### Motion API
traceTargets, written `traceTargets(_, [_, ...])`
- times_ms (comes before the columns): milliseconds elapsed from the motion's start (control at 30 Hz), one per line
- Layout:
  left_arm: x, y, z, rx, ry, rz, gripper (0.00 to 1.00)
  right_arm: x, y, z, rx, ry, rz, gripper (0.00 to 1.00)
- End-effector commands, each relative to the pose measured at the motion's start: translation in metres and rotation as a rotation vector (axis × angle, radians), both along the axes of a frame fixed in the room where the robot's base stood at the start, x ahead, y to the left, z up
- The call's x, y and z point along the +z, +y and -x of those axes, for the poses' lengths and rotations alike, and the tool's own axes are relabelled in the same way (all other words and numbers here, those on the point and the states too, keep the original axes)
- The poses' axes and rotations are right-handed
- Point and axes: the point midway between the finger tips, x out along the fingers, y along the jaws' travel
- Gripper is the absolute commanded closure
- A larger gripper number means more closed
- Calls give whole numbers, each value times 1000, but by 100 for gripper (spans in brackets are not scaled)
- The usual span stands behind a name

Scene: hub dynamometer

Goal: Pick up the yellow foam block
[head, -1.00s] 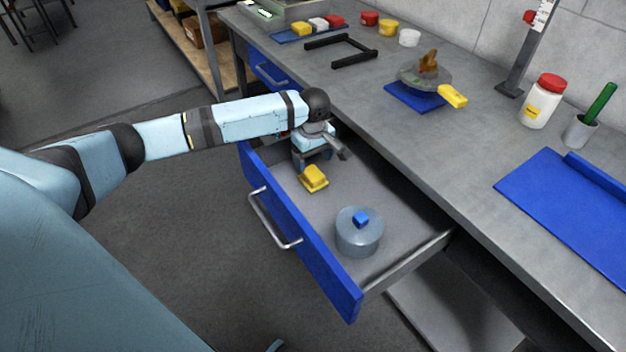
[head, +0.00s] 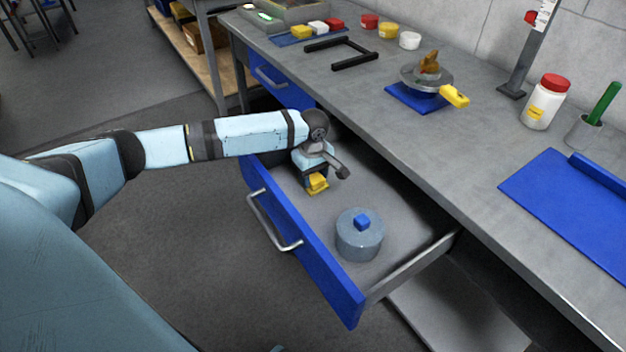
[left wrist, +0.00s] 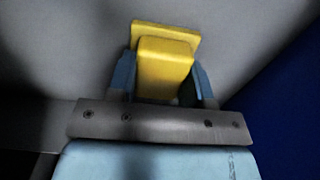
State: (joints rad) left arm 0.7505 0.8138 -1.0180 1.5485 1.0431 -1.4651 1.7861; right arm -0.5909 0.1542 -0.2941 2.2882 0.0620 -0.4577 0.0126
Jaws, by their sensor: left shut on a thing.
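The yellow foam block (head: 317,183) is in the open blue-fronted drawer (head: 400,215), towards its far left part. It has a raised middle on a wider flat base, and it shows clearly in the left wrist view (left wrist: 165,60). My left gripper (head: 316,178) points down over it. In the left wrist view the two light blue fingers (left wrist: 162,88) stand on either side of the block, shut on it. I cannot tell whether the block is clear of the drawer floor. My right gripper is not in view.
A grey round canister (head: 359,238) with a blue knob stands in the drawer, nearer the front right. The drawer's blue front (head: 300,245) with its handle and the workbench edge (head: 440,195) flank the arm. The drawer floor between block and canister is clear.

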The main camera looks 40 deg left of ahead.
Motion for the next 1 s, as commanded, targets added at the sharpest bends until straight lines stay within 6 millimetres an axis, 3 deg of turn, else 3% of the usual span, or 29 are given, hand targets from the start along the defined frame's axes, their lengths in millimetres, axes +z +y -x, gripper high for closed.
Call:
traceTargets(233, [5, 0, 0, 0, -1, 0, 78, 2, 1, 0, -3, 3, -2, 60])
traceTargets(367, [23, 0, 0, 0, -2, 1, 78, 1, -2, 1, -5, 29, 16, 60])
traceTargets(500, [59, 0, 0, 0, -2, 2, 78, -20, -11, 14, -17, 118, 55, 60])
traceTargets(800, [144, 0, -1, 0, -2, 1, 78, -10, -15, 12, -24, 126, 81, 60])
traceTargets(1000, [183, 0, -1, 0, -1, 2, 78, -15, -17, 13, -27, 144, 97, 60])
